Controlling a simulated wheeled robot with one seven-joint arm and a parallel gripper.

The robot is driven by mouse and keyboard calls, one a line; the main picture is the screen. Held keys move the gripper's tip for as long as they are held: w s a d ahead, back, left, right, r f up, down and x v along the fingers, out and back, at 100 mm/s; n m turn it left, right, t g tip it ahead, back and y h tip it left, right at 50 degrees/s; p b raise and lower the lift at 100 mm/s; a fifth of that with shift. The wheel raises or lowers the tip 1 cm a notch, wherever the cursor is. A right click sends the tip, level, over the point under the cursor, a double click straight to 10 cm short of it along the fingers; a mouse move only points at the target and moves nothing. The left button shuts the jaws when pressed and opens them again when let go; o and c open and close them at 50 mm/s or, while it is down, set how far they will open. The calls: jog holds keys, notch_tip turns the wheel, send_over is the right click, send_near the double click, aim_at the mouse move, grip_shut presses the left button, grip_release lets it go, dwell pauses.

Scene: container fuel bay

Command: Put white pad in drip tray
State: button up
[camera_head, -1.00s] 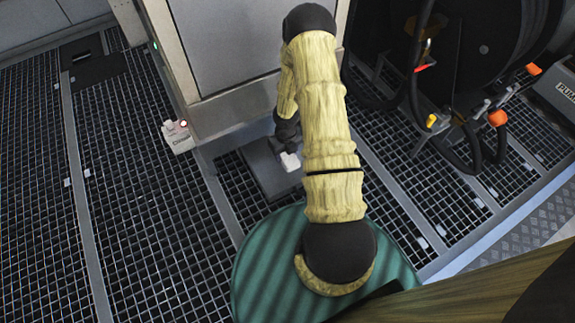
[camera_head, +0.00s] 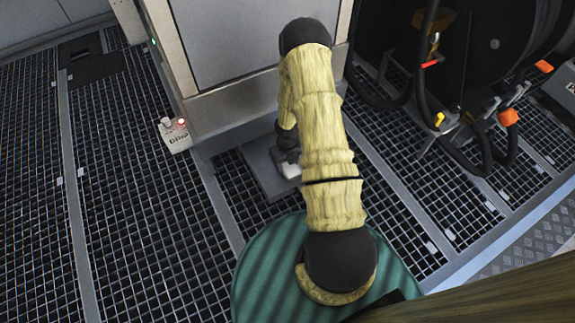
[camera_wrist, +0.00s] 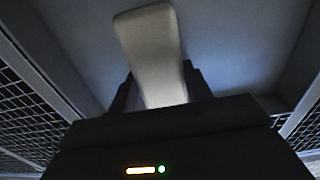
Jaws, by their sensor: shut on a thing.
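The white pad (camera_head: 291,170) is a small pale block low at the foot of the grey cabinet, partly hidden by my gripper and arm. In the wrist view the pad (camera_wrist: 150,38) stretches away from between my fingers. My gripper (camera_wrist: 158,90) is shut on its near end. In the head view my gripper (camera_head: 287,155) is dark and over a flat grey tray (camera_head: 255,168), which looks like the drip tray. The tray's surface (camera_wrist: 235,45) lies behind the pad in the wrist view. I cannot tell whether the pad touches it.
The grey cabinet (camera_head: 255,50) stands just behind the tray. A small white labelled box (camera_head: 175,137) with a red-lit button is at its left corner. A hose reel with black hoses (camera_head: 470,110) is on the right. Open grating (camera_head: 140,220) lies to the left.

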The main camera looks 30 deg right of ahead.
jog(key=shift+f, duration=0.15)
jog(key=o, duration=0.9)
jog(key=shift+o, duration=0.2)
notch_tip(320, 180, up, 12)
jog(key=p, duration=1)
jog(key=shift+r, duration=0.2)
jog(key=shift+r, duration=0.1)
